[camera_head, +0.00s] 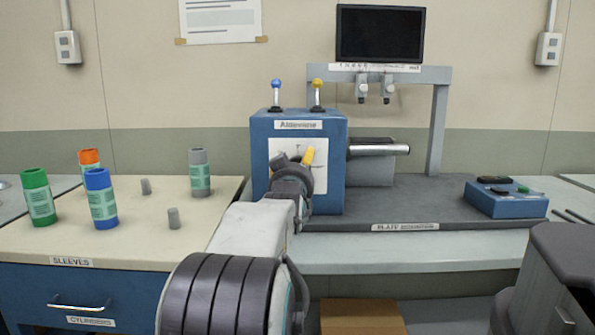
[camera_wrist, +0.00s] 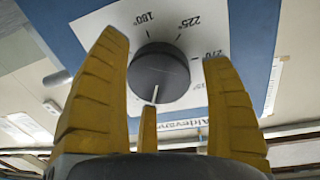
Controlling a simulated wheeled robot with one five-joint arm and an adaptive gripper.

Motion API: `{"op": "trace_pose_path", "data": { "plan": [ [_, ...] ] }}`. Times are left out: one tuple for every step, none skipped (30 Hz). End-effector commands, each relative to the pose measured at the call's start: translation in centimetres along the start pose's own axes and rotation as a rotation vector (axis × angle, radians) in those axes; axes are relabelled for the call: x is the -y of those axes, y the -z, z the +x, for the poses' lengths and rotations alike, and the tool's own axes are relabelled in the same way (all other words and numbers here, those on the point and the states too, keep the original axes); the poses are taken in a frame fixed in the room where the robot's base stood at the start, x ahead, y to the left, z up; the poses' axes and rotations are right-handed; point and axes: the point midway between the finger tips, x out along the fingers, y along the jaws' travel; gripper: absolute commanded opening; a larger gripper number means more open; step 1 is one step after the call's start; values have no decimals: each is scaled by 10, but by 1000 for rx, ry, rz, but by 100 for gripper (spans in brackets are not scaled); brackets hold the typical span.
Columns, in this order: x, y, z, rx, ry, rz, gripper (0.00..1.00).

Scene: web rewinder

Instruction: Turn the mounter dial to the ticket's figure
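The mounter dial (camera_wrist: 160,73) is a dark grey round knob on a white plate with angle marks. In the wrist view 180°, 225° and 270 can be read; other marks are hidden or too small. Its white index line points down in that picture, slightly left. My gripper (camera_wrist: 165,58) is open, with yellow fingers on either side of the knob. The left finger is very close to the knob; a gap shows at the right. Contact cannot be told. In the head view my arm hides most of the dial. No ticket figure is readable.
The blue mounter housing (camera_head: 330,140) has a blue-knobbed lever (camera_head: 276,93) and a yellow-knobbed lever (camera_head: 317,93) on top. A metal cylinder (camera_head: 380,150) sticks out right. A monitor (camera_head: 380,33) is dark. Several sleeves, including a green one (camera_head: 38,197), stand left. A control box (camera_head: 506,203) sits right.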

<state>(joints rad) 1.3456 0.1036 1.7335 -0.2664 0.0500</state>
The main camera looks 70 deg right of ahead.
Motion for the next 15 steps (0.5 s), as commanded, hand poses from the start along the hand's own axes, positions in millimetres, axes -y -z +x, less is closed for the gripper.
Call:
{"op": "trace_pose_path", "data": {
  "plan": [
    [0,0,0,0,0,0,69],
    [0,0,0,0,0,0,66],
    [0,0,0,0,0,0,62],
    [0,0,0,0,0,0,60],
    [0,0,0,0,0,0,57],
    [0,0,0,0,0,0,53],
    [0,0,0,0,0,0,51],
    [0,0,0,0,0,0,48],
    [0,0,0,0,0,0,44],
    [0,0,0,0,0,0,42],
    [0,0,0,-1,0,0,39],
    [0,0,0,-1,0,0,36],
    [0,0,0,-1,0,0,33],
    [0,0,0,-1,0,0,30],
    [0,1,0,-1,0,0,27]
  ]
}}
